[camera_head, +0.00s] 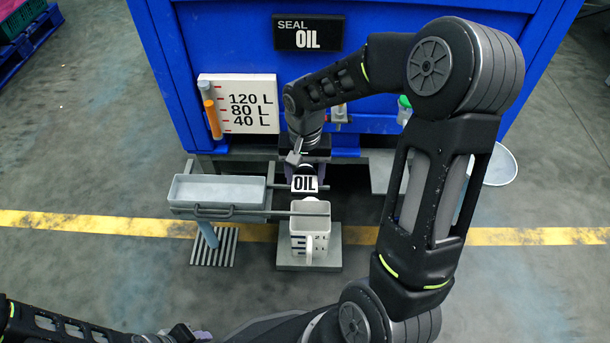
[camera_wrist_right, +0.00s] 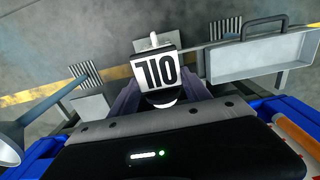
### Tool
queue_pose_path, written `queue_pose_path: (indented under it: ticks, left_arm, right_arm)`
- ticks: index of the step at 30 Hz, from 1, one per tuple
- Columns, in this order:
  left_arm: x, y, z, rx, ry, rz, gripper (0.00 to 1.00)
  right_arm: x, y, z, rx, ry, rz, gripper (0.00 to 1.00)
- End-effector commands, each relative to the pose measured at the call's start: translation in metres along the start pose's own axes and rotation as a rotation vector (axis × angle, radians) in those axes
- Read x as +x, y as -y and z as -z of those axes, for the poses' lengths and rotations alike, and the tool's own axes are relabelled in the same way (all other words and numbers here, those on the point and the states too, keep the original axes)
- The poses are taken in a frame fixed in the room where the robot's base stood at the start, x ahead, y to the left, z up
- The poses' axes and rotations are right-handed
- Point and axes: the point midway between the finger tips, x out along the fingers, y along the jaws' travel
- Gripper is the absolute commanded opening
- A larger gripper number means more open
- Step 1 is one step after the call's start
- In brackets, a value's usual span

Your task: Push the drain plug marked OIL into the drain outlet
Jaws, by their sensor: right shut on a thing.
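The drain plug with a white OIL label (camera_head: 304,184) is in my right gripper (camera_head: 305,170), in front of the blue tank's lower face. In the right wrist view the label (camera_wrist_right: 167,74) appears upside down between the fingers (camera_wrist_right: 165,97), which are shut on the plug. The drain outlet is hidden behind my gripper and the plug, so I cannot tell whether the plug touches it. A black SEAL OIL sign (camera_head: 308,33) is on the tank above. My left gripper (camera_head: 190,333) is low at the bottom edge, partly cut off; its jaws are unclear.
A white measuring jug (camera_head: 310,222) stands on a grey stand below the plug. A grey tray (camera_head: 218,190) with a handle is to its left. The level gauge board (camera_head: 240,104) is on the tank (camera_head: 230,40). A pale round funnel (camera_head: 497,167) is at right. Open floor lies in front.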

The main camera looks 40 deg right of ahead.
Motion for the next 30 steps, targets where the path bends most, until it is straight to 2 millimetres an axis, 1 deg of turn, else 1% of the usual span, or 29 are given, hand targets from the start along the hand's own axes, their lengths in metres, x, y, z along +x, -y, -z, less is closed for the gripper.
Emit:
queue_pose_path:
  ticks: [30]
  left_arm:
    - [-0.005,-0.002,0.000,0.000,0.000,0.000,0.36]
  right_arm:
    - [0.000,0.000,0.026,0.002,0.000,0.000,0.11]
